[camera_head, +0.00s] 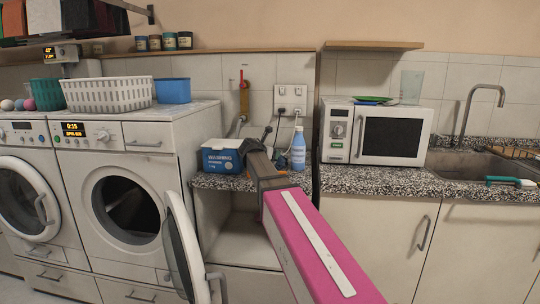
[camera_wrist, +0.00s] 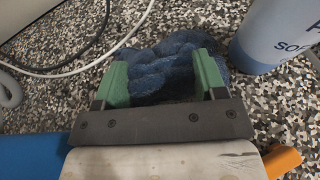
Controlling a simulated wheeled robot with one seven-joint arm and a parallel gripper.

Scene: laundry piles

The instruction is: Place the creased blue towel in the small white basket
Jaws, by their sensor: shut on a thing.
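The creased blue towel (camera_wrist: 176,48) lies bunched between the two green fingers of my gripper (camera_wrist: 161,64) in the wrist view, low over the speckled counter. My gripper is shut on it. In the head view, my pink arm reaches to the counter beside the blue washing box, and the towel is hidden behind the arm and gripper. The white basket (camera_head: 108,94), with slotted walls, stands on top of the washing machine at the left, well away from my gripper. Its inside is mostly hidden by its front wall.
A blue washing box (camera_head: 222,156) and a softener bottle (camera_head: 298,149) flank my gripper closely; the bottle also shows in the wrist view (camera_wrist: 262,38). Cables (camera_wrist: 85,50) lie beyond it. A blue bin (camera_head: 173,91) stands right of the basket. An open washer door (camera_head: 184,245) juts out below.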

